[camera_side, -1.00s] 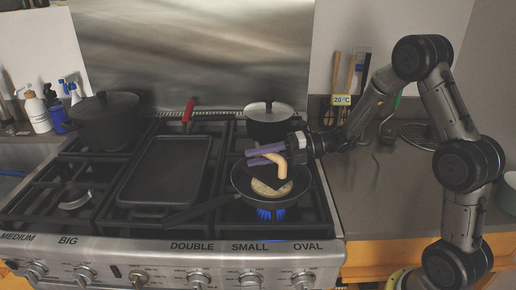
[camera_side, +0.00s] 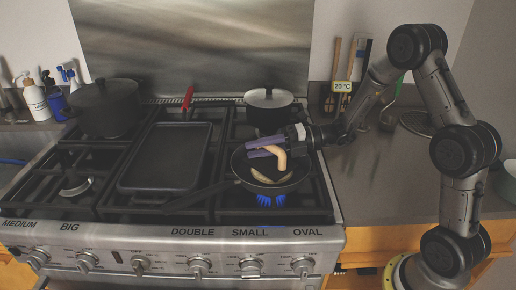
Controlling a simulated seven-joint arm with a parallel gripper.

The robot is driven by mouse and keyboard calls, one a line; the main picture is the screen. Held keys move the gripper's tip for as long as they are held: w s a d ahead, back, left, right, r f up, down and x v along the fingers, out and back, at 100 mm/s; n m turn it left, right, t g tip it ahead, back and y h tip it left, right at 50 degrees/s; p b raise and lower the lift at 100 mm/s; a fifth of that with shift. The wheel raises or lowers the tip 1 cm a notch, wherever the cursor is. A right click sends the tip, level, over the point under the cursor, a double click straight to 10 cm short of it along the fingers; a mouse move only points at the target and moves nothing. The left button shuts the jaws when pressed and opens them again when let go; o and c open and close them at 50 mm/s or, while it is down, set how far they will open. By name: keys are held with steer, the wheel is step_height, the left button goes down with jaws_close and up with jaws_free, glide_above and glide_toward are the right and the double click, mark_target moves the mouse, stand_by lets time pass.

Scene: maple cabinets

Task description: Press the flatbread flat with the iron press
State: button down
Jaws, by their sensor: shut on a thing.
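A dark frying pan (camera_side: 240,165) sits on the small right front burner, over a lit blue flame. The flatbread (camera_side: 262,178) lies in the pan; only a pale strip of it shows around the press. The iron press (camera_side: 270,168) is dark, with a tan curved handle (camera_side: 280,160), and sits inside the pan over the flatbread. Its underside is hidden, so I cannot tell if it touches evenly. My gripper (camera_side: 262,149), with purple fingers, reaches in from the right and is shut on the press handle.
A rectangular griddle (camera_side: 166,157) is left of the pan, whose handle points left towards it. A big dark pot (camera_side: 106,108) is at the back left. The counter on the right is mostly clear.

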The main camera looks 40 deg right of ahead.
steer(key=shift+f, duration=0.85)
stand_by(0.7)
steer(key=shift+s+f, duration=0.15)
steer(key=shift+f, duration=0.1)
stand_by(1.5)
step_height(320, 180, up, 11)
steer(key=shift+r, duration=0.2)
stand_by(0.9)
